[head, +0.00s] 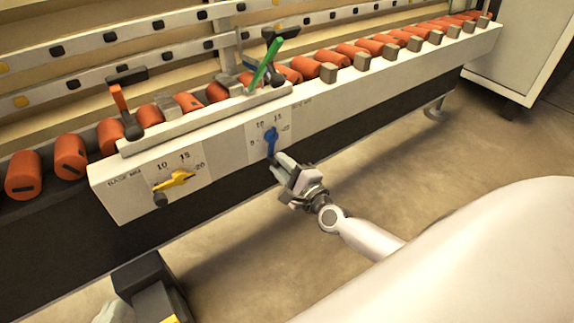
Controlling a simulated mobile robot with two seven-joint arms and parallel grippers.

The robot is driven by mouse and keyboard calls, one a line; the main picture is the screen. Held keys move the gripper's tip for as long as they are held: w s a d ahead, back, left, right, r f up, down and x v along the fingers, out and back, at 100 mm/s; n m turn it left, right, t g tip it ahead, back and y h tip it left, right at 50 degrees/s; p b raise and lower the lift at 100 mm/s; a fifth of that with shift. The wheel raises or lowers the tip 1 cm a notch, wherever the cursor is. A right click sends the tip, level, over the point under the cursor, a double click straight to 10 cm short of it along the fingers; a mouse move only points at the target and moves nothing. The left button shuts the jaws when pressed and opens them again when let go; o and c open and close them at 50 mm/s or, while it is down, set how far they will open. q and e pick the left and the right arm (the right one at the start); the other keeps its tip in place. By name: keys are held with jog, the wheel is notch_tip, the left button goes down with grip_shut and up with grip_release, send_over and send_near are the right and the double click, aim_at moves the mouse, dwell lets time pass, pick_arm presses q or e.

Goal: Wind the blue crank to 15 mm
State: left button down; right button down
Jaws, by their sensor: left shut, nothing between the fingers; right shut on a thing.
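The blue crank (271,143) is on the front of the long white beam, on a pale dial plate (285,141) with marks including 10, 15 and 20. Its upper end points roughly up, between the 10 and 15 marks; the exact reading is too small to tell. Its arm hangs down toward my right gripper. My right gripper (280,163) is shut on the lower, handle end of the blue crank, and its fingers hide the handle. My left gripper's fingers do not show.
A yellow crank (178,180) with a dark knob sits on a similar dial to the left. A green lever (266,66) and orange rollers (70,156) are above the beam (120,200). Floor right of my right gripper is clear.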

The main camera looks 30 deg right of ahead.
pick_arm(q)
jog(key=shift+a, duration=0.1)
pick_arm(e)
jog(key=shift+a+r+m, duration=0.1)
jog(key=shift+a+m, duration=0.4)
jog(key=shift+m, duration=0.45)
jog(key=shift+a+r+m, duration=0.1)
jog(key=shift+a+m, duration=0.35)
jog(key=shift+m, duration=0.5)
jog(key=c, duration=0.9)
grip_release()
jog(key=shift+s, duration=0.1)
pick_arm(q)
jog(key=shift+d+f, duration=0.15)
jog(key=shift+d, duration=0.1)
pick_arm(e)
jog(key=s, duration=0.7)
jog(key=shift+d, duration=0.25)
pick_arm(q)
jog(key=shift+r, duration=0.25)
